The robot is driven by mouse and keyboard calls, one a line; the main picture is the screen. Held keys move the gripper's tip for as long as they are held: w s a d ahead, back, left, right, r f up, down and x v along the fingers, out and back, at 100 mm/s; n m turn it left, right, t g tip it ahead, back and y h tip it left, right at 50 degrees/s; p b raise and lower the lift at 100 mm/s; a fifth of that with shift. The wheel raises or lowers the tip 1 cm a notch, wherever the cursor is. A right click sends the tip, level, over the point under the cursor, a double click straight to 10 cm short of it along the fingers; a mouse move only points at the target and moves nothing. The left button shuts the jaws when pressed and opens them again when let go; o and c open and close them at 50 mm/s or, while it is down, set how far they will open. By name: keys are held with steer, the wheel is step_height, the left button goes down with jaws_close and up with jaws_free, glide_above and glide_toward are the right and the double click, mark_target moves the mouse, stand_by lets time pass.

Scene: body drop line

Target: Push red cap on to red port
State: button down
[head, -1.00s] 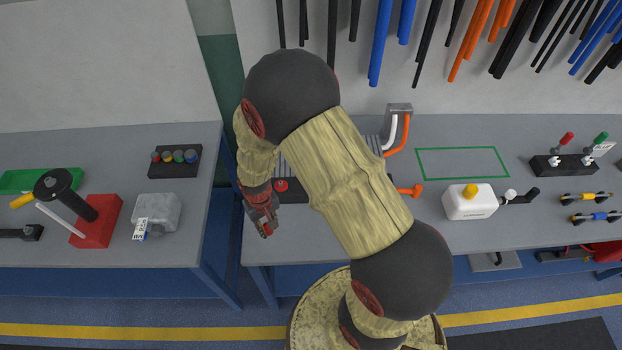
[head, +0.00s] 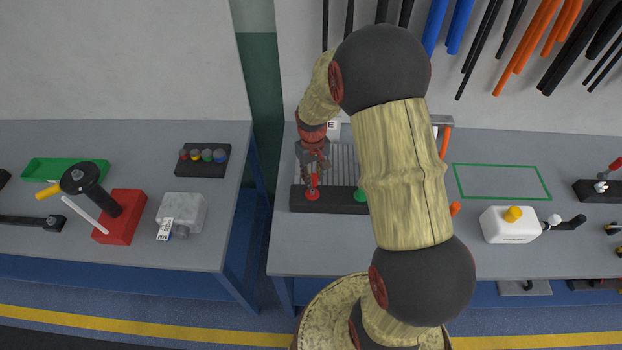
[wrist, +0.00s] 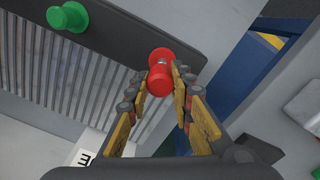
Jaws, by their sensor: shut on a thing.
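My gripper (head: 313,180) is over the left end of the dark block on the middle bench, pointing down at the red port (head: 312,196). In the wrist view my gripper (wrist: 160,76) is shut on a red cap (wrist: 160,82), held between the fingertips. The cap lines up with the wider red port (wrist: 157,56) on the dark block (wrist: 130,40) and overlaps it in the picture. I cannot tell whether the cap is fully seated. The green port (head: 361,194) is on the same block; it also shows in the wrist view (wrist: 68,17).
A ribbed grey panel (head: 340,160) lies behind the block. The left bench holds a red press (head: 122,218), a grey box (head: 182,212) and a green tray (head: 65,170). A gap separates the benches.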

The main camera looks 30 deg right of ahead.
mark_target(312, 190)
steer(key=shift+w+a+f, duration=0.1)
steer(key=shift+w+f, duration=0.05)
steer(key=shift+w, duration=0.05)
steer(key=shift+s+f, duration=0.15)
steer(key=shift+f+b, duration=0.95)
steer(key=shift+f, duration=0.5)
steer(key=shift+f+b, duration=0.75)
steer(key=shift+f, duration=0.5)
stand_by(0.6)
steer(key=c, duration=1.5)
jaws_free()
step_height(312, 190, up, 12)
steer(key=shift+a, duration=0.15)
